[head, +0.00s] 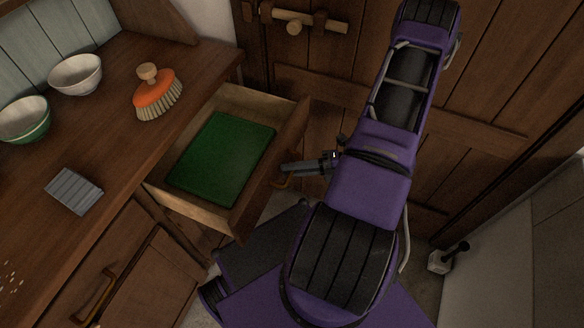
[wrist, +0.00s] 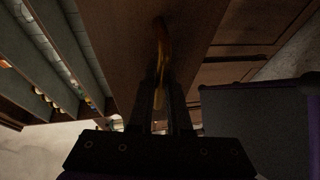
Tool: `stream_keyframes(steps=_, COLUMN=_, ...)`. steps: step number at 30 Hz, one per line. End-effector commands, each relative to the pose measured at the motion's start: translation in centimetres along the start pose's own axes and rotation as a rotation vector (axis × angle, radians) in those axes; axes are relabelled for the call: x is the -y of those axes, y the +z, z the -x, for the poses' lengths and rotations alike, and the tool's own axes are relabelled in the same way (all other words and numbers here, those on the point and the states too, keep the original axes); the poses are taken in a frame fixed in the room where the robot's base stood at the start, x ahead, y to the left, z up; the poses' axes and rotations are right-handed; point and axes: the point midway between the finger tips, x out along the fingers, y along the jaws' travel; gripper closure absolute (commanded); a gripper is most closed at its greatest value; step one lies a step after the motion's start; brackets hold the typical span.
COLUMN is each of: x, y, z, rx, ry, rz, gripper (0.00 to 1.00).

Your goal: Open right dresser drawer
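The dresser drawer (head: 191,212) is pulled well out of the dresser, and its wooden front panel (head: 272,165) faces right. A flat green item (head: 222,157) lies inside it. The brass drawer handle (head: 283,183) is on the front panel, partly hidden by my gripper. My gripper (head: 284,168) is at this handle, its two dark fingers close together. In the wrist view, the handle (wrist: 161,45) runs down between my gripper's fingers (wrist: 160,92), which look shut on it. The exact contact is dark and hard to see.
The wooden counter (head: 120,150) carries an orange brush (head: 155,88), a white bowl (head: 76,74), a green bowl (head: 25,122) and a grey ridged block (head: 74,191). A wooden door (head: 510,90) stands behind my arm. A cupboard handle (head: 93,298) shows lower left.

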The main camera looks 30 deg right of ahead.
Motion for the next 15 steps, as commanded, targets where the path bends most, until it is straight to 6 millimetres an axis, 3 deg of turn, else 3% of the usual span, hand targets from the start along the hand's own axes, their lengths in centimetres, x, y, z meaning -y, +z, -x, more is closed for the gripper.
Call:
stream_keyframes(steps=11, x=0.0, y=0.0, z=0.1, rx=0.0, ry=-0.001, rz=0.001, gripper=0.73)
stream_keyframes(steps=15, x=0.0, y=0.1, z=1.3, rx=0.002, ry=-0.002, rz=0.002, gripper=0.73)
